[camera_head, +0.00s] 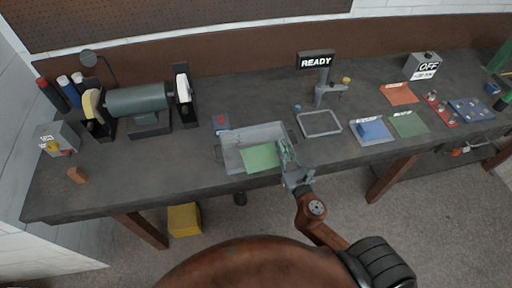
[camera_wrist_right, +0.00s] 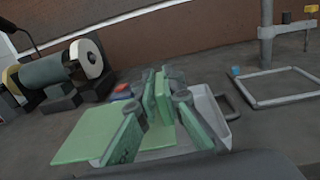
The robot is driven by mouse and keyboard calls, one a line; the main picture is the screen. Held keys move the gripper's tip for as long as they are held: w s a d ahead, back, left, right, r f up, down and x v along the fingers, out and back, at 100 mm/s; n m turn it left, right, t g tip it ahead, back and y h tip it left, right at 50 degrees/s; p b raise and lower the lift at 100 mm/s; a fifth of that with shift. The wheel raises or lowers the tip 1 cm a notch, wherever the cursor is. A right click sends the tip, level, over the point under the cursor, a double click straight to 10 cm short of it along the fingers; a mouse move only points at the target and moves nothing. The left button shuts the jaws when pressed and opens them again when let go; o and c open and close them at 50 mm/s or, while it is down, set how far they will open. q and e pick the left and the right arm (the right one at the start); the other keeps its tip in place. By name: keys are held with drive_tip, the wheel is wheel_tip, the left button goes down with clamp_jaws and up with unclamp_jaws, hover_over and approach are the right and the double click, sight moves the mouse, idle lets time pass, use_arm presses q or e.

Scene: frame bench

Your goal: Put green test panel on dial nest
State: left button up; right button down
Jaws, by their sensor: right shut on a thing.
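The green test panel (camera_head: 259,158) is at the grey tray, tilted over its front part. My right gripper (camera_head: 288,160) is shut on the panel's right edge; the panel also shows in the right wrist view (camera_wrist_right: 100,135), running left from the fingers (camera_wrist_right: 160,115). I cannot tell whether the panel still touches the tray. The dial nest looks to be the empty grey rectangular frame (camera_head: 336,131) to the right of the tray, by the stand with the READY sign (camera_head: 316,61). The frame also shows in the wrist view (camera_wrist_right: 256,103). My left gripper is not in view.
The grey tray (camera_head: 228,140) lies under the panel, with a small blue-and-red item (camera_head: 221,122) behind it. A bench grinder (camera_head: 138,100) stands left. Right of the frame lie a blue block (camera_head: 372,129), a green mat (camera_head: 409,124) and an orange mat (camera_head: 399,93).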

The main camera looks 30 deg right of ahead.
drive_tip(key=shift+d, duration=0.1)
drive_tip(key=w+d+f+b, duration=0.1)
drive_tip(key=w+f, duration=0.2)
drive_tip(key=w, duration=0.1)
drive_tip(key=w+d+f+b, duration=0.1)
drive_tip(key=w+f, duration=0.2)
drive_tip(key=w, duration=0.1)
drive_tip(key=w+d+f+b, duration=0.1)
drive_tip(key=w+f, duration=0.2)
drive_tip(key=w, duration=0.1)
drive_tip(key=shift+w+d+b, duration=0.3)
drive_tip(key=shift+w+b, duration=0.05)
drive_tip(key=shift+w, duration=0.05)
drive_tip(key=f+b, duration=0.1)
drive_tip(key=f, duration=0.1)
drive_tip(key=f+b, duration=0.1)
drive_tip(key=shift+w+f, duration=0.35)
drive_tip(key=shift+w, duration=0.05)
drive_tip(key=shift+r, duration=0.15)
drive_tip(key=shift+d, duration=0.1)
